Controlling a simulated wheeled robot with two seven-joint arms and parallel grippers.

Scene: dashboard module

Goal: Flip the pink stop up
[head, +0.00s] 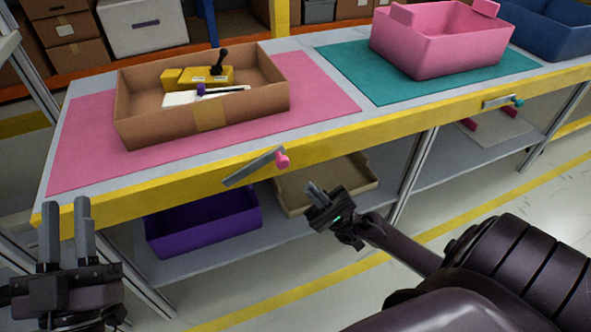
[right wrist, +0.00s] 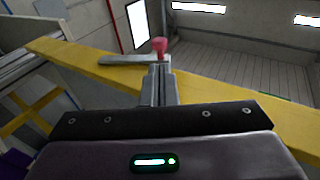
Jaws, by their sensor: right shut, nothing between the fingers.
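The pink stop is a grey bar (head: 250,169) with a pink knob (head: 282,160) at its right end, on the yellow front rail of the table. In the head view the bar slopes up to the right, more steeply than the rail. The right wrist view shows the bar (right wrist: 132,61) and the knob (right wrist: 159,46) just beyond my fingertips. My right gripper (head: 314,189) is shut and empty, below and right of the knob, with a visible gap in the head view. My left gripper (head: 68,216) is open and empty at the lower left, away from the stop.
A cardboard box (head: 140,128) with yellow and white parts stands on a pink mat (head: 85,150). A pink bin (head: 430,45) stands on a teal mat (head: 365,75). Another bar with a teal knob (head: 519,101) sits further right. Below are a purple bin (head: 205,228) and a tan tray (head: 345,190).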

